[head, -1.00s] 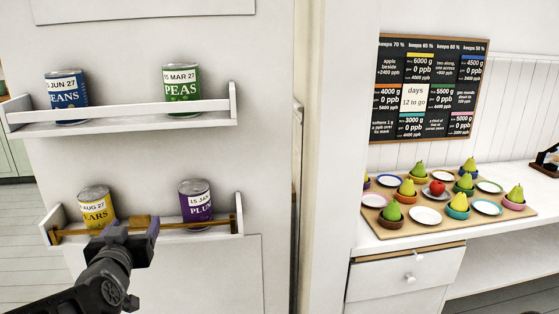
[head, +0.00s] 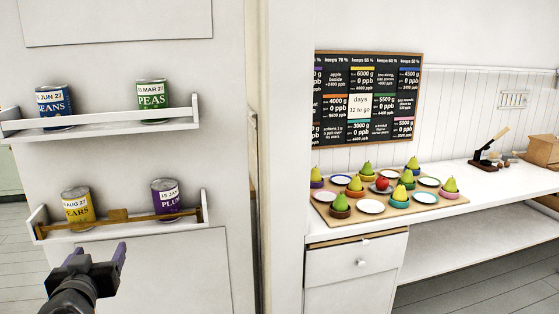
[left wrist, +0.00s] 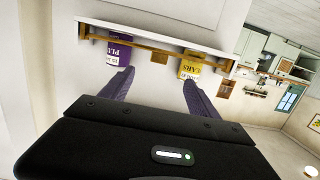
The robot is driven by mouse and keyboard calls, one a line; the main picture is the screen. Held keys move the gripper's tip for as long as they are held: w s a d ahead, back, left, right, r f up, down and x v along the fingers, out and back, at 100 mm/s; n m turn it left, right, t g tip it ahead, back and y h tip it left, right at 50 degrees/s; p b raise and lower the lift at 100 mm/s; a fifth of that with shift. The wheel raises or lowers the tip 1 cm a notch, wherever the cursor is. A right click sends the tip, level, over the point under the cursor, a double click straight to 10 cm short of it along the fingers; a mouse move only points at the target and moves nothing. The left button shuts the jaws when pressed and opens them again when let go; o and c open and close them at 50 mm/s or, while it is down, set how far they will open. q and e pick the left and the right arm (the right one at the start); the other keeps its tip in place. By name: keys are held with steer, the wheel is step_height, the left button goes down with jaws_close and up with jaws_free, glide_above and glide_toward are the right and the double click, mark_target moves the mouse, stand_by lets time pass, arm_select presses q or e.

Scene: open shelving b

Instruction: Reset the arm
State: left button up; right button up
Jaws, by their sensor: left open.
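My left gripper (head: 98,256) is open and empty, in front of and below the lower shelf (head: 128,228) in the head view. In the left wrist view its two purple fingers (left wrist: 156,88) are spread apart, pointing toward the shelf. A brown bar with a small block (head: 118,215) runs across the front of the lower shelf. Behind it stand a yellow can of pears (head: 77,208) and a purple can of plums (head: 165,198); both also show in the left wrist view. My right gripper is not in view.
The upper shelf (head: 100,127) holds a blue can (head: 53,106) and a green peas can (head: 152,101). To the right, a white counter (head: 470,190) carries a board (head: 325,214) with pears, an apple and dishes. A chalkboard (head: 368,98) hangs above.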

arm_select(q)
steer(key=d+f+g+h+p, duration=0.1)
steer(key=d+f+g+h, duration=0.1)
steer(key=d+f, duration=0.55)
steer(key=s+d+f+g+h+p, duration=0.15)
steer(key=d+f, duration=0.25)
steer(key=f, duration=0.6)
steer(key=d+f+g+h+p, duration=0.25)
steer(key=d+f, duration=0.25)
steer(key=f, duration=0.4)
steer(key=s+d+f+g+h+p, duration=0.1)
steer(key=s+d+f+g, duration=0.2)
steer(key=s+d+f, duration=0.2)
steer(key=s+d+f+m+g+h+p, duration=0.1)
steer(key=s+d+f, duration=0.4)
steer(key=s, duration=0.5)
steer(key=s+d+f+m+g+h+p, duration=0.1)
steer(key=s+d+f+g+h+p, duration=0.1)
steer(key=s+d, duration=0.5)
step_height(320, 180, down, 3)
steer(key=g+p, duration=0.1)
steer(key=g, duration=0.1)
steer(key=shift+s+d+g, duration=0.25)
steer(key=shift+s+g, duration=0.05)
steer(key=shift+s, duration=0.05)
